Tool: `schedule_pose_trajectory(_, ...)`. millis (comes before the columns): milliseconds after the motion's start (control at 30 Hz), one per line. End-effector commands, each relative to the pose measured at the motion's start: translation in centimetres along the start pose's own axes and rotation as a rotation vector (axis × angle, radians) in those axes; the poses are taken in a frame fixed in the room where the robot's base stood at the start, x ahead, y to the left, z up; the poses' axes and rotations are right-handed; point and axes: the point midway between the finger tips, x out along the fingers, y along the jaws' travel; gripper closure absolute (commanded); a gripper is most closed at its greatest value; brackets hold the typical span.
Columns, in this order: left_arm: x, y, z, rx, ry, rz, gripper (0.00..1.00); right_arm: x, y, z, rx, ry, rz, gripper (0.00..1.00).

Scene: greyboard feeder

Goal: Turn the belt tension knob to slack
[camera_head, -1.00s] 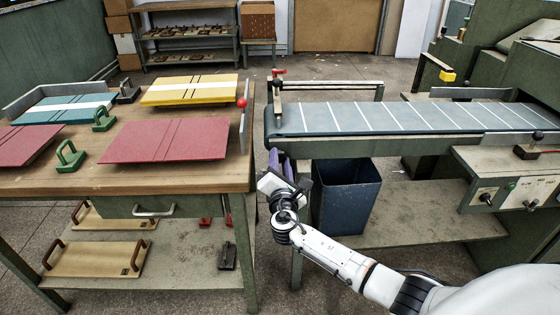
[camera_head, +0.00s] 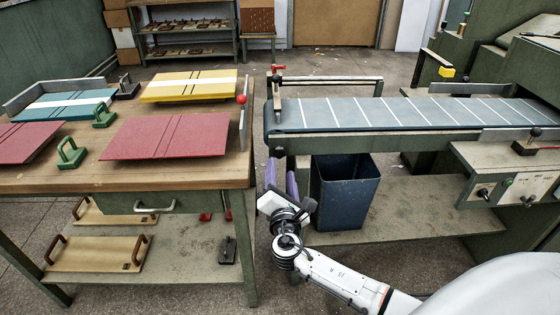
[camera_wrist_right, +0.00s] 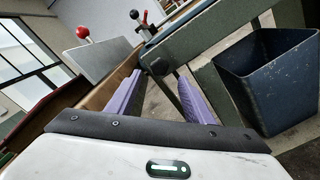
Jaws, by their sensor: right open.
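The conveyor (camera_head: 390,116) has a dark belt with white stripes. A small dark round part (camera_head: 279,152) sits under its near left end and looks like the belt tension knob; it also shows in the right wrist view (camera_wrist_right: 160,68), beyond and between the fingertips. Its setting is too small to read. My right gripper (camera_head: 281,175) is open and empty, its purple fingers pointing up toward the conveyor end, apart from the knob. In the right wrist view the gripper (camera_wrist_right: 160,82) shows its fingers spread. My left gripper is not in view.
A blue bin (camera_head: 345,195) stands under the conveyor, just right of my gripper. The wooden table (camera_head: 190,180) with coloured boards is close on the left. A red-ended handle (camera_head: 278,69) tops the conveyor end. A control panel (camera_head: 510,190) is at right.

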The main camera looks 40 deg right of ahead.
Motion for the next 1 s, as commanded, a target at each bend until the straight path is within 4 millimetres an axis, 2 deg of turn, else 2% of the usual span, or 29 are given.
schedule_pose_trajectory(100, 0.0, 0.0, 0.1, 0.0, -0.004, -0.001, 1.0, -1.8, 0.0, 0.0, 0.001, 0.001, 0.0, 0.53)
schedule_pose_trajectory(233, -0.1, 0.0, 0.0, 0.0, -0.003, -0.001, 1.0, -2.8, 0.0, 0.0, 0.001, 0.001, 0.0, 0.53)
schedule_pose_trajectory(833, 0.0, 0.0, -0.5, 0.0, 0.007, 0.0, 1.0, -3.1, -0.1, -0.1, 0.006, 0.005, -0.003, 0.53)
schedule_pose_trajectory(933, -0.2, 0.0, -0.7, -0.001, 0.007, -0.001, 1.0, -4.1, -1.3, -1.2, 0.065, 0.055, -0.04, 0.53)
schedule_pose_trajectory(1000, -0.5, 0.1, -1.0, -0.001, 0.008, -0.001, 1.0, -5.8, -3.0, -3.0, 0.168, 0.133, -0.099, 0.53)
